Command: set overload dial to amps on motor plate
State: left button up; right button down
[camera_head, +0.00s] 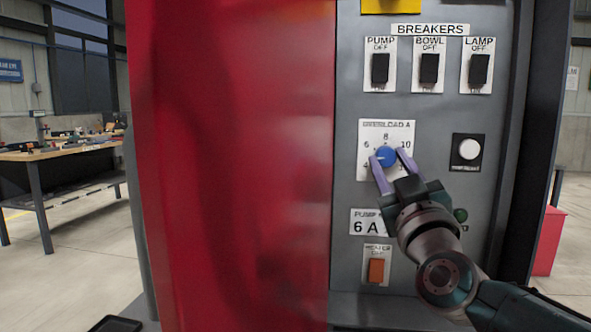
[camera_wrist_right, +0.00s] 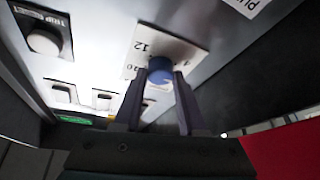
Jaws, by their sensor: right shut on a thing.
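The blue overload dial (camera_head: 385,156) sits on a white scale plate (camera_head: 399,127) marked OVERLOAD A, with 4, 6, 8 and 10 readable. A faint pale mark on the dial seems to point left, but I cannot read its exact setting. My right gripper (camera_head: 388,155) is shut on the dial, one purple finger on each side. In the right wrist view, its fingertips (camera_wrist_right: 160,76) flank the blue dial (camera_wrist_right: 160,65), and 12 shows on the plate. The pump plate (camera_head: 366,226) below reads 6 A; the gripper partly covers its right side. My left gripper is out of view.
Three black breaker switches for pump (camera_head: 380,69), bowl (camera_head: 429,69) and lamp (camera_head: 478,70) are above. A white button (camera_head: 469,149) is to the right, with a green lamp (camera_head: 460,215) beside my wrist. An orange switch (camera_head: 376,270) is below. A red panel (camera_head: 235,160) stands left.

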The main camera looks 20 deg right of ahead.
jog(key=m+h, duration=0.1)
jog(key=m, duration=0.1)
jog(key=m+h+b, duration=0.1)
jog(key=m+h, duration=0.1)
jog(key=m, duration=0.1)
jog(key=shift+w+a+f+m+g, duration=0.1)
jog(key=shift+a+f+m+g, duration=0.05)
jog(key=shift+m+g, duration=0.2)
jog(key=shift+a+m+g+h+b, duration=0.1)
jog(key=shift+m+g+h+b, duration=0.45)
jog(key=shift+m, duration=0.65)
jog(key=shift+m+g+h+b, duration=0.25)
jog(key=shift+m+h, duration=0.4)
jog(key=shift+m, duration=0.5)
jog(key=shift+c, duration=2.4)
grip_release()
jog(key=v, duration=0.9)
jog(key=shift+s+a, duration=0.3)
